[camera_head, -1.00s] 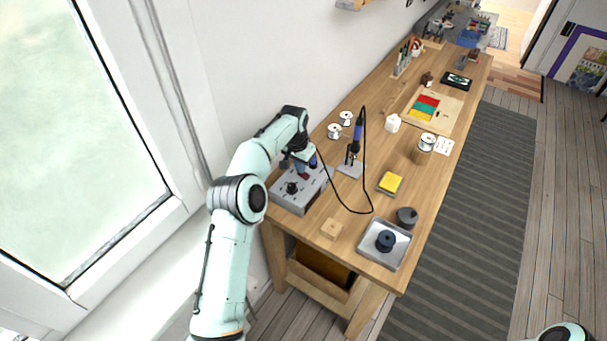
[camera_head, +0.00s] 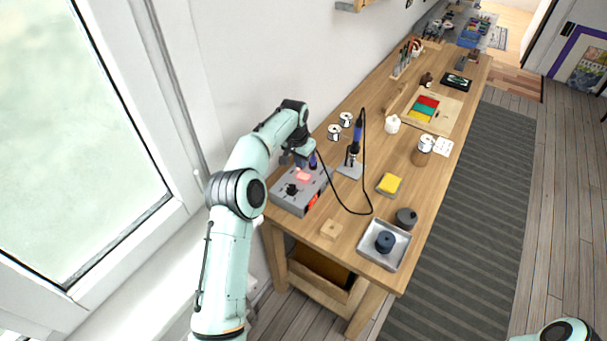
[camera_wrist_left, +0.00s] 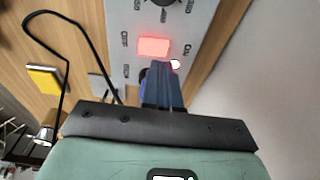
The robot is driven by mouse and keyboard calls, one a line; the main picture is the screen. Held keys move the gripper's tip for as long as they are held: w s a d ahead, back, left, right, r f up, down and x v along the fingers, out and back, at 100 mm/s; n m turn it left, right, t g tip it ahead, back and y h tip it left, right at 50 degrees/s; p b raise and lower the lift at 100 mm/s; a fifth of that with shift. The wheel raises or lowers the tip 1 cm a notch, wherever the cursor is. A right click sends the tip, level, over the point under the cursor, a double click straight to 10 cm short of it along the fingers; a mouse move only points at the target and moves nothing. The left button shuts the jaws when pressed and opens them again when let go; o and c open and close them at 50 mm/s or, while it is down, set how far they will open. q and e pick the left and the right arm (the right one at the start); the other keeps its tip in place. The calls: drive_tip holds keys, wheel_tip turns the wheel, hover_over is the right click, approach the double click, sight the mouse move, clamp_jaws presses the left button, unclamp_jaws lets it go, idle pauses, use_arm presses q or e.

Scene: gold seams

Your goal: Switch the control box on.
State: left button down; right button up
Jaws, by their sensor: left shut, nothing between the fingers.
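The grey control box (camera_head: 287,197) sits at the near left end of the wooden bench. Its red rocker switch (camera_head: 303,176) glows pink-red, and an orange-red patch (camera_head: 312,203) glows on its front side. In the left wrist view, the lit switch (camera_wrist_left: 153,47) lies between the OFF and ON labels, with a small bright light (camera_wrist_left: 175,64) on the ON side. A black knob is beside the switch. My left gripper (camera_wrist_left: 165,70) is shut and empty, its fingertips close to the switch's ON side; contact cannot be told. My right gripper is out of view.
A soldering iron in its stand (camera_head: 352,160), with a looping black cable, stands right of the box. The wall is close behind the box.

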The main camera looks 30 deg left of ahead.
sight(301, 175)
use_arm(q)
drive_tip(key=shift+r, duration=2)
drive_tip(key=shift+s+f, duration=0.1)
